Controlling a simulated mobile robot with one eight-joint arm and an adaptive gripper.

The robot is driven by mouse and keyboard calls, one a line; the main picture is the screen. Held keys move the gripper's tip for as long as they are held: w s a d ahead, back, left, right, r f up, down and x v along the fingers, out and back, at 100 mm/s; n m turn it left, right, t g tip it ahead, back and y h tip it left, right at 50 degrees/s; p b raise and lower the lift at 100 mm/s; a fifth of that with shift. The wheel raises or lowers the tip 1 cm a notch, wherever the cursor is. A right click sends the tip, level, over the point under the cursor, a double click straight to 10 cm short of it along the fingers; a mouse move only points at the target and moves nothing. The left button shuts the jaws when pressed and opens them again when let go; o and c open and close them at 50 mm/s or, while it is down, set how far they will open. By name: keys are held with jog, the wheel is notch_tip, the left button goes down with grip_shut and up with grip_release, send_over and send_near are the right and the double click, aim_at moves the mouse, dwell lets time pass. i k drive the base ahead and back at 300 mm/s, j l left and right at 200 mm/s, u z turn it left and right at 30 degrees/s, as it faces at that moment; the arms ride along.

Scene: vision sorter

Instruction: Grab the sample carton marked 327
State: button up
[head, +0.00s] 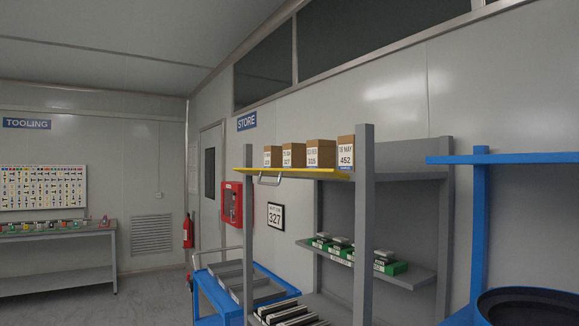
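The carton marked 327 (293,155) is a small brown box with a white label on its front. It stands upright on the top shelf of a grey rack, second from the left in a row of cartons. To its left is a smaller-looking carton (271,156) whose number is hard to read. To its right stand a carton (320,154) that seems to read 325 or 335, and a taller one marked 452 (346,153). A framed wall sign (275,216) also reads 327. My gripper is not in view.
The top shelf has a yellow front edge (300,172) with a grey handle below it. A grey upright post (363,230) stands at the 452 carton's right. A lower shelf (405,278) holds green-based items. A blue cart (208,283) and a blue frame (480,220) flank the rack.

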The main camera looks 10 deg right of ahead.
aim_at(294, 154)
jog(key=i+j+z, duration=0.1)
jog(key=i+j, duration=0.35)
jog(key=i+j+z, duration=0.1)
jog(key=i+j, duration=0.35)
jog(key=j, duration=0.15)
jog(key=i+j, duration=0.4)
jog(key=j, duration=0.2)
jog(key=l+z, duration=0.05)
